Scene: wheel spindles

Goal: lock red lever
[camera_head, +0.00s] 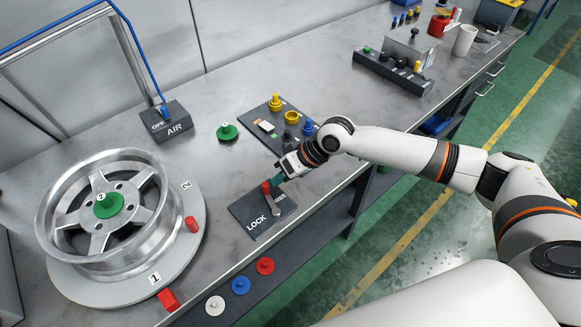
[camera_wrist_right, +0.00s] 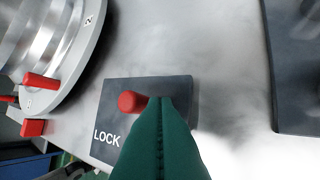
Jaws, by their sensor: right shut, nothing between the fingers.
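The red lever (camera_head: 265,187) stands on a dark plate (camera_head: 243,212) marked LOCK, with a second label partly covered beside the lever. Its red knob is at the plate's upper edge, and a grey arm runs from it toward the lower right. In the right wrist view, the red knob (camera_wrist_right: 130,102) lies just left of the green fingertips, above the word LOCK. My right gripper (camera_head: 277,180) is shut with nothing in it, close beside the knob; whether it touches cannot be told. My left gripper is not in view.
A silver wheel (camera_head: 112,205) on a round grey base with red pegs stands at left. A dark AIR block (camera_head: 166,122) and green knob (camera_head: 227,131) lie behind. A dark tray (camera_head: 272,112) with small parts is beyond my right gripper. White, blue and red discs lie along the front.

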